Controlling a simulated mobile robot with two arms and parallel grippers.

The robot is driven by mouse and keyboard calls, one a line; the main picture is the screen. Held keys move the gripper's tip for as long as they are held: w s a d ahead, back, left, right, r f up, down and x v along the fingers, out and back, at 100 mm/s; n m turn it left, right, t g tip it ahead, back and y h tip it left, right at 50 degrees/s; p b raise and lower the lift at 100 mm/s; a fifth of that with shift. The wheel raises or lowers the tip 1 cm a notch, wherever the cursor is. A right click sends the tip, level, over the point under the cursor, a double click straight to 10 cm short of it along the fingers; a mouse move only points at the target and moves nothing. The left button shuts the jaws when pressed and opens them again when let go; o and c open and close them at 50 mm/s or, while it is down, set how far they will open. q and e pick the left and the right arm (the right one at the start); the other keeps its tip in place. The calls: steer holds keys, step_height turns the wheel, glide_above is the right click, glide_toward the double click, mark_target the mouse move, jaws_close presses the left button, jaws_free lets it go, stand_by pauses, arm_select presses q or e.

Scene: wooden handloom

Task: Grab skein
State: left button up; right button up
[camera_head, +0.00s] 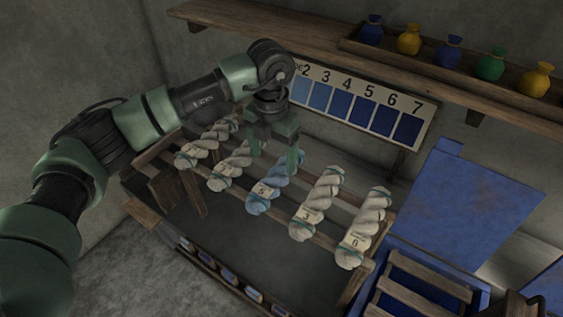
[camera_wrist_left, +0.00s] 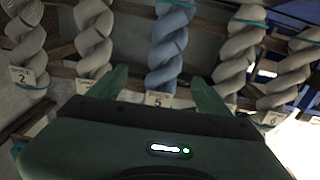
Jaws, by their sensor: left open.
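Several twisted skeins lie side by side across a wooden rack. Most are off-white, and the middle one is a light blue skein (camera_head: 264,196) with a tag reading 5. In the left wrist view the blue skein (camera_wrist_left: 170,45) hangs in the middle, between and beyond the two fingers. My left gripper (camera_head: 273,155) is open and empty above the upper part of the blue skein, and hides some of it. In the left wrist view my left gripper (camera_wrist_left: 160,88) has its green fingers on either side of the blue skein, apart from each other. My right gripper is not in view.
An off-white skein (camera_head: 229,167) lies left of the blue one, and another off-white skein (camera_head: 318,205) lies to its right. A numbered blue colour chart (camera_head: 350,105) stands behind the rack. A shelf (camera_head: 440,85) with small coloured sacks is above.

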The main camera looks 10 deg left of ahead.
mark_target(274, 177)
arm_select(q)
steer(key=shift+w+f, duration=0.15)
steer(key=shift+f, duration=0.15)
steer(key=shift+f+p, duration=0.35)
steer(key=shift+p, duration=0.05)
steer(key=shift+s+d+f+p, duration=0.1)
steer(key=shift+s+f+p, duration=0.35)
steer(key=shift+f+p, duration=0.2)
steer(key=shift+s+d+f+p, duration=0.1)
steer(key=shift+s+f+p, duration=0.3)
steer(key=shift+f+p, duration=0.2)
step_height(274, 177, down, 3)
steer(key=shift+w+r+p, duration=0.1)
steer(key=shift+r+p, duration=0.05)
steer(key=shift+p, duration=0.3)
steer(key=shift+w+f, duration=0.1)
steer(key=shift+f, duration=0.4)
steer(key=c, duration=1.6)
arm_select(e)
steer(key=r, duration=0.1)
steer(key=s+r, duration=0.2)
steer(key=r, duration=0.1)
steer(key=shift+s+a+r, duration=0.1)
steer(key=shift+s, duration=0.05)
